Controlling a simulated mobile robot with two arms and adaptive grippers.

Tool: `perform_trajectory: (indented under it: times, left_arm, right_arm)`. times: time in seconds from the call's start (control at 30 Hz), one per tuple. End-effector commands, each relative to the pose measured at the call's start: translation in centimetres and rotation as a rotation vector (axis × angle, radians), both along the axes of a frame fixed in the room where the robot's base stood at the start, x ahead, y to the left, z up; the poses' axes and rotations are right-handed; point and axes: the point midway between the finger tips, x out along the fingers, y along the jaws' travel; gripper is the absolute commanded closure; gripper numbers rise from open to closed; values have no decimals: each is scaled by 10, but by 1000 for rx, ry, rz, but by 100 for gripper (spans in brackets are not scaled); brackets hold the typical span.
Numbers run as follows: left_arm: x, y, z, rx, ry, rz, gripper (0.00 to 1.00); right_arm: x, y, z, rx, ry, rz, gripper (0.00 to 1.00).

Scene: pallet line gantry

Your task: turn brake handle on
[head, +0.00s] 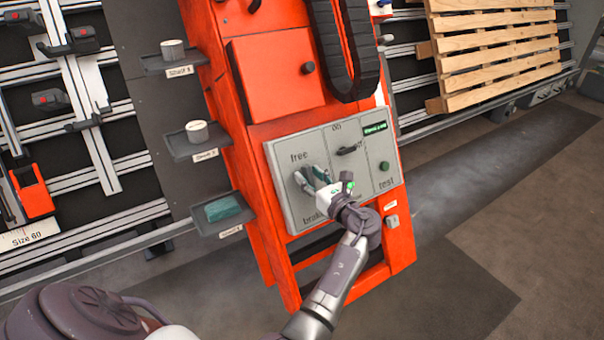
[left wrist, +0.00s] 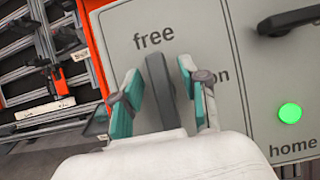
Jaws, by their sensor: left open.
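The brake handle (left wrist: 160,85) is a dark grey lever on the grey control panel (head: 285,215). In the left wrist view it stands nearly upright, its top end just under the word "free"; the word "on" is to its right, partly covered by a finger. My left gripper (head: 316,178) is open at the panel's left part. In the left wrist view its teal-padded fingers (left wrist: 157,92) stand either side of the handle, with a gap visible at each side. The handle's lower end is hidden by the gripper body. My right gripper is not in view.
The panel also carries a second black handle (head: 349,149), a green display (head: 374,128) and a green test button (head: 384,166). A lit green button (left wrist: 290,113) sits above "home". Small shelves (head: 210,152) stick out left of the orange cabinet (head: 275,75).

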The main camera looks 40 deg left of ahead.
Motion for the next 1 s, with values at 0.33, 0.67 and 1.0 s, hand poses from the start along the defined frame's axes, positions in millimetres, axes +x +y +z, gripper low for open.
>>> perform_trajectory:
  times: [0.33, 0.67, 1.0]
  left_arm:
    - [0, -2, 0, 0, 0, 0, 56]
    - [0, -2, 0, -1, 0, 0, 100]
    - [0, -1, -1, -10, -22, 15, 100]
  right_arm:
    - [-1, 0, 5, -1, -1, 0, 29]
    - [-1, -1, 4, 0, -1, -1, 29]
    - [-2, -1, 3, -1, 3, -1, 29]
